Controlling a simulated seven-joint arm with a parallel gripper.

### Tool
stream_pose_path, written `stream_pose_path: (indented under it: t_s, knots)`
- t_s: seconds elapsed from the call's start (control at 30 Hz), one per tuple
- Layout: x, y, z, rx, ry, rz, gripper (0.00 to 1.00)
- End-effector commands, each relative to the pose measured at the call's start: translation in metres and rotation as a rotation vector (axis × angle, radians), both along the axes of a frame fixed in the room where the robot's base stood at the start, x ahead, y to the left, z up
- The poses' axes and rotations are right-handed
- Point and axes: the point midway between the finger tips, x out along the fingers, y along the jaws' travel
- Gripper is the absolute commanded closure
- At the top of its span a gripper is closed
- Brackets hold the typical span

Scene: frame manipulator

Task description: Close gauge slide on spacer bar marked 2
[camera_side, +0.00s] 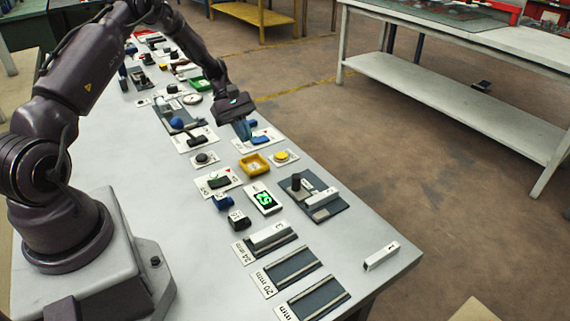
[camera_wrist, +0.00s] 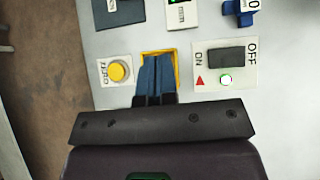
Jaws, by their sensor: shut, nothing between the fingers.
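The gauge is a dark plate (camera_side: 312,210) towards the front right in the side view. A dark knob (camera_side: 296,183) stands on it, apparently the slide's handle. A pale bar (camera_side: 323,199) lies on the plate beside the knob; its marking is not readable, and I cannot tell whether the slide touches it. Only a corner of what may be the gauge plate (camera_wrist: 118,12) shows in the wrist view. My gripper (camera_side: 244,134) is shut and empty, well behind the gauge. In the wrist view its blue fingers (camera_wrist: 157,75) hang over a yellow tray (camera_wrist: 172,54).
A green-lit display (camera_side: 264,200) and a yellow button (camera_side: 281,156) stand near the gauge. A bar (camera_side: 268,235) lies in the 24 mm slot; the 20 mm slot (camera_side: 291,267) is empty. Another bar (camera_side: 381,256) lies near the right edge. The far half is crowded with fixtures.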

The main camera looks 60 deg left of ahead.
Motion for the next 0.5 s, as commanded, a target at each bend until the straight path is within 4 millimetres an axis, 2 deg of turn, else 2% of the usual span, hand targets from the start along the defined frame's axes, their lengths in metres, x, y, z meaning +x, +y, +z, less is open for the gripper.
stream_pose_path:
  t_s: [0.03,0.1,0.2,0.37,0.5]
  knots:
    - [0.011,0.002,-0.001,-0.031,0.006,0.047,1.00]
    - [0.026,0.006,0.014,-0.057,0.002,0.104,1.00]
    - [0.028,0.002,0.019,-0.096,0.040,0.152,1.00]
    - [0.029,-0.007,0.012,-0.100,0.058,0.163,1.00]
    - [0.032,-0.025,-0.005,-0.101,0.060,0.159,1.00]
